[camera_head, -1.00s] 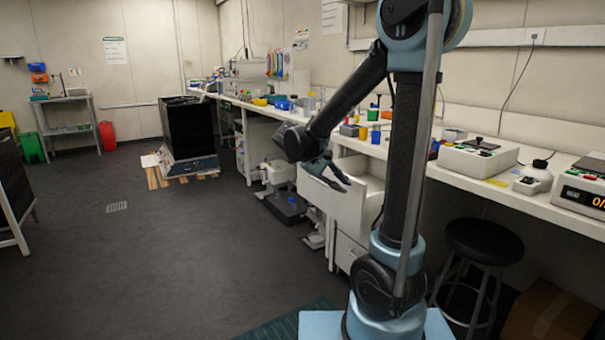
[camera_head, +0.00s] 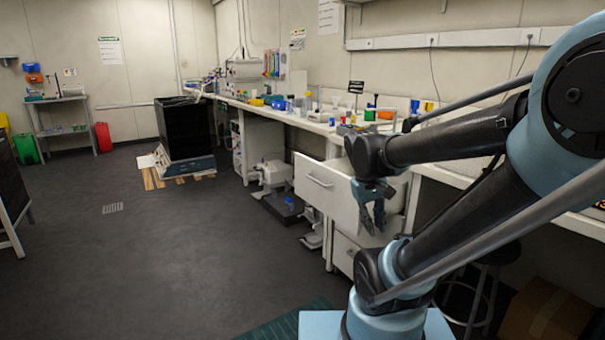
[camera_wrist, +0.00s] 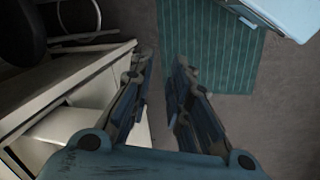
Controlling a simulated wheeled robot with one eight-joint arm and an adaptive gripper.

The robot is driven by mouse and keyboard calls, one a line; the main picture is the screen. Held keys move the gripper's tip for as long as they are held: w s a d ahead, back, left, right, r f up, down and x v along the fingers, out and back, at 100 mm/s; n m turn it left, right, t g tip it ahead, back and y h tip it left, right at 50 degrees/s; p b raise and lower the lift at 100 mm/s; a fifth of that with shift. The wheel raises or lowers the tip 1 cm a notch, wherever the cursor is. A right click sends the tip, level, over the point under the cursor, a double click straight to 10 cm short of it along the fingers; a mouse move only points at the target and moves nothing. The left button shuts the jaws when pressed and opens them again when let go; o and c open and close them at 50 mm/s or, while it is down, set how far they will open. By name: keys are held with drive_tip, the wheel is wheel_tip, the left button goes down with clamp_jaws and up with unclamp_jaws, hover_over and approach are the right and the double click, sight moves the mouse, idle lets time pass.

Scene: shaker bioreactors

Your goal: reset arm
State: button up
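My gripper (camera_head: 374,222) hangs pointing down in the head view, in front of the open white drawer (camera_head: 322,186) under the bench. In the wrist view my gripper (camera_wrist: 163,68) has its two fingers apart, with only dark floor showing between them and nothing held. The white drawer and cabinet lie to the left of the fingers in the wrist view. My arm is folded low, its elbow at the right of the head view.
The long bench (camera_head: 243,104) carries many small items. A black stool (camera_head: 497,252) and cardboard box (camera_head: 547,309) stand under it at right. A green striped mat (camera_wrist: 208,40) lies on the floor. A black-and-blue machine (camera_head: 185,137) stands on a pallet.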

drive_tip(key=s+f+m+t+y, duration=0.1)
drive_tip(key=s+f+m+y, duration=0.1)
drive_tip(key=s+f, duration=0.3)
drive_tip(key=shift+s+a+m+y, duration=0.2)
drive_tip(key=shift+a+m+y, duration=0.2)
drive_tip(key=shift+a, duration=0.05)
drive_tip(key=shift+w+f, duration=0.2)
drive_tip(key=shift+w, duration=0.2)
